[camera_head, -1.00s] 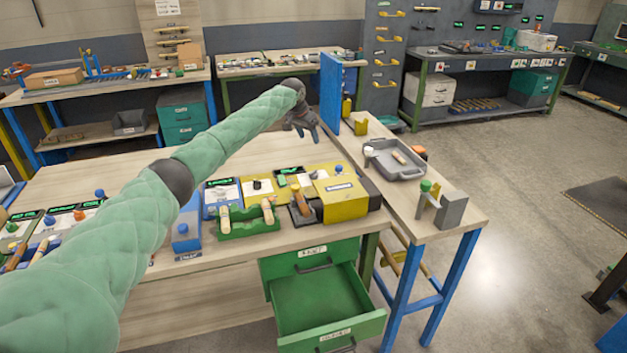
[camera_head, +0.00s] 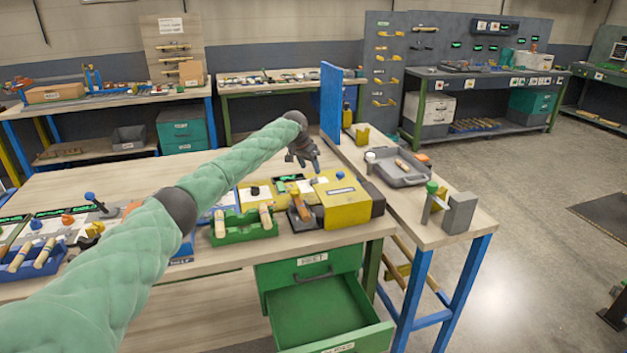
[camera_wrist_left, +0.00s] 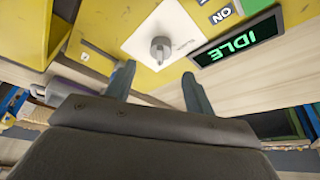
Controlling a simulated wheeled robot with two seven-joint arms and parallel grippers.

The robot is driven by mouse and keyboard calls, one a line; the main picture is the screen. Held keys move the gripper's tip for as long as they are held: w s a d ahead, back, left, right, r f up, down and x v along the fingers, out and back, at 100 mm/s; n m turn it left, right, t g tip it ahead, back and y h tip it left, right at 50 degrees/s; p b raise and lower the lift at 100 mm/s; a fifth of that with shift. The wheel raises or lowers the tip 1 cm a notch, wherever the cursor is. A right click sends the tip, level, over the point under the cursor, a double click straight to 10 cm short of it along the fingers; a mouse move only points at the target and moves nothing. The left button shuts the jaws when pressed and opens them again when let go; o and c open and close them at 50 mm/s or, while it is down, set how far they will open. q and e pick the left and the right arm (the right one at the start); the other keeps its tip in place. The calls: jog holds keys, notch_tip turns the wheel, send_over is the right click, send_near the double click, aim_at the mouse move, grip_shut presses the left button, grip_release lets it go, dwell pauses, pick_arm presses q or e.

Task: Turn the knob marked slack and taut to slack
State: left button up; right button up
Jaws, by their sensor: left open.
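A grey knob (camera_wrist_left: 160,48) sits on a white plate on a yellow panel in the left wrist view. In the head view my left gripper (camera_head: 303,160) hangs over the back of the yellow panel and hides the knob. My right gripper is not in view.
A green display reading IDLE (camera_wrist_left: 239,40) and an ON label (camera_wrist_left: 221,15) lie beside the plate. A yellow box (camera_head: 342,205) and a green holder with wooden handles (camera_head: 232,230) stand nearby. An open green drawer (camera_head: 322,312) juts out below the bench.

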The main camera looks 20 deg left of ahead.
aim_at(314, 177)
pick_arm(q)
jog(key=p+x, duration=0.1)
jog(key=x, duration=0.4)
jog(key=shift+x, duration=0.85)
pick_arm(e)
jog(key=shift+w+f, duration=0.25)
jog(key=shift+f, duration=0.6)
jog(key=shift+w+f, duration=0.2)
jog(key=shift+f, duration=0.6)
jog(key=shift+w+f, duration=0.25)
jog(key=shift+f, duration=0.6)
pick_arm(q)
jog(key=c, duration=1)
